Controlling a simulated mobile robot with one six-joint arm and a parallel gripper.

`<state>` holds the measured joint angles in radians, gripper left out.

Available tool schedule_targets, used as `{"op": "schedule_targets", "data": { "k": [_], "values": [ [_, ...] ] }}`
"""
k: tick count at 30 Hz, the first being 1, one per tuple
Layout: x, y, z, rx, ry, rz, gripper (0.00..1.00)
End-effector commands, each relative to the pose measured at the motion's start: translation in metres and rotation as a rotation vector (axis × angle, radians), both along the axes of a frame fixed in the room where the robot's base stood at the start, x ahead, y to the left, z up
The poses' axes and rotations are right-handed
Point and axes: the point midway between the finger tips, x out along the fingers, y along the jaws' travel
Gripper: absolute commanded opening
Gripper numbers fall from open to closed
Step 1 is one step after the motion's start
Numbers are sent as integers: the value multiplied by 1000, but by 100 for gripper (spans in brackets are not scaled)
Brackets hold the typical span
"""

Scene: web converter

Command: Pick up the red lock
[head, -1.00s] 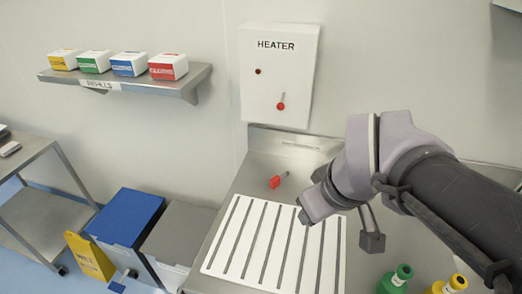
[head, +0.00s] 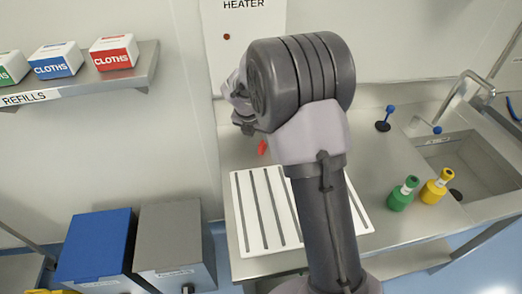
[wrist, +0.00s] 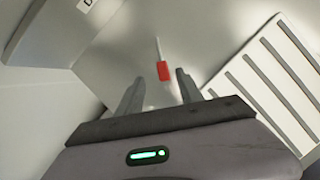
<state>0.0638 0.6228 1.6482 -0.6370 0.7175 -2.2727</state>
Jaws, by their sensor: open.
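The red lock (head: 262,147) lies on the steel counter behind the slotted white board, partly hidden by my arm in the head view. In the wrist view the red lock (wrist: 163,71) shows as a small red block with a thin pale grey stem pointing away from me. My gripper (wrist: 158,88) is open and empty, and the lock appears between and beyond its two fingertips. How high the fingers are above the counter I cannot tell. In the head view my gripper (head: 240,104) is at the far side of my arm, in front of the heater box, its fingers unclear.
The slotted white board (head: 252,213) lies in front of the lock. A green bottle (head: 402,195) and a yellow bottle (head: 437,187) stand to the right, near the sink (head: 470,160).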

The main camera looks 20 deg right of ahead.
Motion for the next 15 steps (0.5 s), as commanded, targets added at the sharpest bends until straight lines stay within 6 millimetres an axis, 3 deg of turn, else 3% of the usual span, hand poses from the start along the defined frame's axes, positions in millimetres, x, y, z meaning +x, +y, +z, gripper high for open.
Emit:
{"op": "schedule_targets", "data": {
  "k": [1, 7, 12, 15],
  "values": [
    [2, -2, -10, 0, 0, -1, 44],
    [6, -9, -27, 1, 1, -3, 44],
    [13, -23, -59, 1, 1, -3, 44],
    [17, -25, -63, 1, -1, -2, 44]
  ]
}}
